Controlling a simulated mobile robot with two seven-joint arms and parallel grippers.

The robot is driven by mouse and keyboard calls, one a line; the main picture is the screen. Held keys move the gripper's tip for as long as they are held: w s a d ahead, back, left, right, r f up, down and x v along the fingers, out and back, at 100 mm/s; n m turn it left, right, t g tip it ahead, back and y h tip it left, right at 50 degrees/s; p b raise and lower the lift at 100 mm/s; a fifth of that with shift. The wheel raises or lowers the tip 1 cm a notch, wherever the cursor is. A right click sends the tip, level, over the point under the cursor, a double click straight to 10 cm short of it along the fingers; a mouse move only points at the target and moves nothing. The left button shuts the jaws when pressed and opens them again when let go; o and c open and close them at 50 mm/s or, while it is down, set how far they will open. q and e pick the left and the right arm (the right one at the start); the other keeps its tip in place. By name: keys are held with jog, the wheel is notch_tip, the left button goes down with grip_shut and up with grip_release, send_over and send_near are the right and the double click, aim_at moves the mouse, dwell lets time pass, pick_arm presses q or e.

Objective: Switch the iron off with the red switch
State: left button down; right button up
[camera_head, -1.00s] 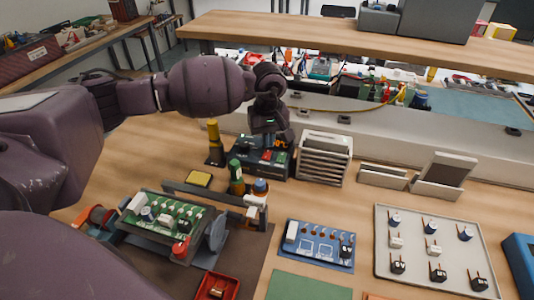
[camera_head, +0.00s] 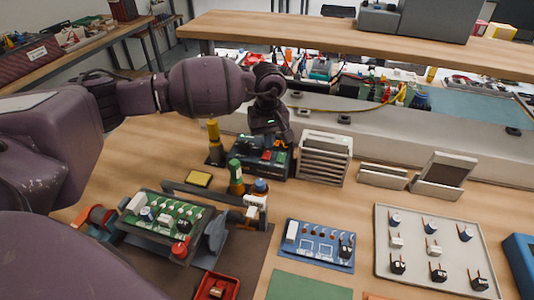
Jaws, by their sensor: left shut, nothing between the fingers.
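A dark box-shaped station (camera_head: 247,166) stands at the back of the bench, with blue and red parts on its top and front. A red part (camera_head: 266,155) shows on it; I cannot tell for certain that it is the iron's switch. A yellow-handled tool (camera_head: 213,138), perhaps the iron, stands upright in a dark holder left of the station. My left gripper (camera_head: 284,136) is shut and empty, pointing down over the station's right back part. It hides some of the top, and I cannot tell whether it touches. My right gripper is not in view.
A white slotted rack (camera_head: 326,158) stands close on the station's right. A blue board (camera_head: 318,244) and a grey parts tray (camera_head: 440,285) lie to the right.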

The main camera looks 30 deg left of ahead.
pick_arm(q)
jog(key=shift+f, duration=0.2)
jog(key=shift+f, duration=0.15)
dwell(0.3)
jog(key=shift+f, duration=0.15)
jog(key=shift+f+b, duration=0.15)
jog(key=shift+b, duration=0.15)
jog(key=shift+f, duration=0.2)
jog(key=shift+f, duration=0.1)
